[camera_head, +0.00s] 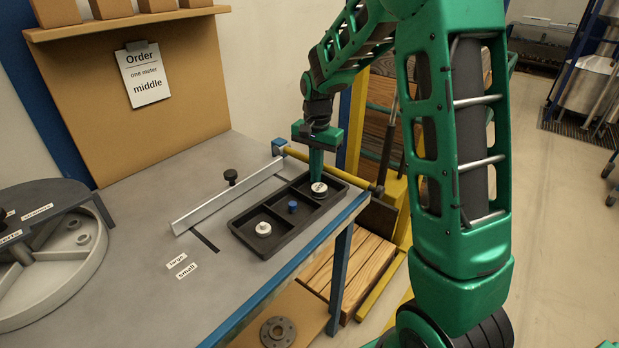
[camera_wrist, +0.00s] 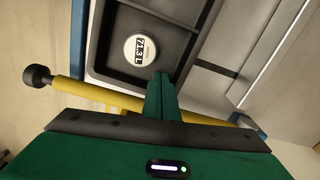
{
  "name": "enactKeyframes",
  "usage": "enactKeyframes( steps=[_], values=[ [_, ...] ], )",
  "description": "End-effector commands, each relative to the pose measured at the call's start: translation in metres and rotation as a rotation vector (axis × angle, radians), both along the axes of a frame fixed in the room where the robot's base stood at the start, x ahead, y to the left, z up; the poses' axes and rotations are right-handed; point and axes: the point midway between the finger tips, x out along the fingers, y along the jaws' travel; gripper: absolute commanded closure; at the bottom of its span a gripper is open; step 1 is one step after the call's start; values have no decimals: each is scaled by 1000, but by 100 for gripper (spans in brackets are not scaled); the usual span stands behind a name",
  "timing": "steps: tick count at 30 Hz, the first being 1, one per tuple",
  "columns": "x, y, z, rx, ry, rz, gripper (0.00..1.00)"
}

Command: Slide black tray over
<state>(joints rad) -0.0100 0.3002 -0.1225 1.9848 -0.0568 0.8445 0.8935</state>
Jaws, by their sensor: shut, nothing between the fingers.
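The black tray (camera_head: 297,229) lies on the grey bench near its right edge and has three compartments in a row. A white-topped round meter (camera_head: 263,228) stands in the near compartment and a small blue one (camera_head: 292,206) in the middle. A white-faced meter (camera_head: 319,188) is in the far compartment; in the wrist view its face (camera_wrist: 139,48) reads 71.3 L. My gripper (camera_head: 317,177) points down, shut and empty, at the tray's far end beside that meter. In the wrist view the fingertips (camera_wrist: 160,78) overlap the tray's end; whether they touch it I cannot tell.
A silver rail (camera_head: 228,197) runs along the tray's left side, with a black knob (camera_head: 230,176) behind it. A yellow bar (camera_head: 330,168) lies past the far end. A grey round fixture (camera_head: 58,250) stands at left. Small and large labels lie on clear bench near the tray.

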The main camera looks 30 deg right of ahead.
Motion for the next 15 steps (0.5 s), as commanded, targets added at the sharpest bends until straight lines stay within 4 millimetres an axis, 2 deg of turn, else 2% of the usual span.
enactKeyframes(
  steps=[4,8,15],
  values=[
    [0,0,1,-1,1,-1,100],
    [0,-1,12,0,-1,-1,100],
    [0,-1,55,0,-4,-2,100]
  ],
)
